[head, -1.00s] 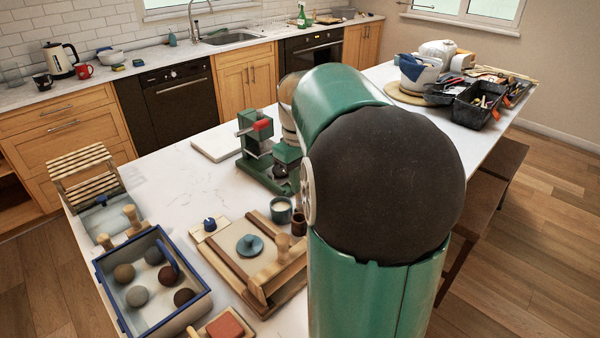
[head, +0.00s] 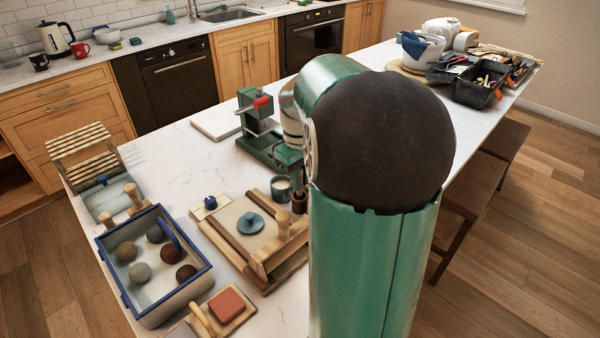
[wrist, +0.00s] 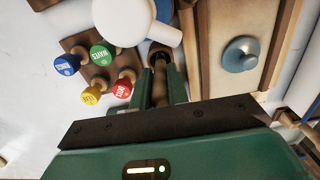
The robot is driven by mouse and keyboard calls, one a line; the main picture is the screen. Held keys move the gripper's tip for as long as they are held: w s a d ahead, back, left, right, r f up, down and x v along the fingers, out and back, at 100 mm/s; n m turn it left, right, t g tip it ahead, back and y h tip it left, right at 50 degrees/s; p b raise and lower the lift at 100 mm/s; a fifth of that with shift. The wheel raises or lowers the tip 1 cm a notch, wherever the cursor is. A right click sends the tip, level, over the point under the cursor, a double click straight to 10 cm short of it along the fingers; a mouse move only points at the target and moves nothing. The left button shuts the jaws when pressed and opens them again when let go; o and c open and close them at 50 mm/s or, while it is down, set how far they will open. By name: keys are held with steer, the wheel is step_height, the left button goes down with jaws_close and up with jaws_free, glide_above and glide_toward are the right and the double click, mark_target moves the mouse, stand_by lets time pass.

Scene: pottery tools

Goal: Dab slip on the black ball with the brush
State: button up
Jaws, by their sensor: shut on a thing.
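My gripper (wrist: 160,90) is shut on a thin upright piece, likely the brush, at a small dark brown pot (wrist: 160,54) in the wrist view. Most of the brush is hidden by the fingers and the pot. In the head view the brown pot (head: 299,204) stands just under my gripper, beside a teal cup (head: 281,191) of whitish slip. Several balls lie in a blue-rimmed tray at the lower left: brown, grey and dark ones. The darkest at the back (head: 156,233) may be the black ball; I cannot tell for sure.
The blue-rimmed tray (head: 202,278) stands left of a wooden board (head: 232,222) with a blue-knobbed disc (head: 250,223). A green press (head: 258,125) stands behind the cup. Coloured labelled knobs (wrist: 103,54) sit left of my gripper in the wrist view. Tools crowd the far end (head: 480,80).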

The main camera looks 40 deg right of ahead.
steer(key=o, duration=0.9)
steer(key=shift+c, duration=0.2)
step_height(320, 180, up, 14)
steer(key=shift+w, duration=0.2)
steer(key=shift+f, duration=0.1)
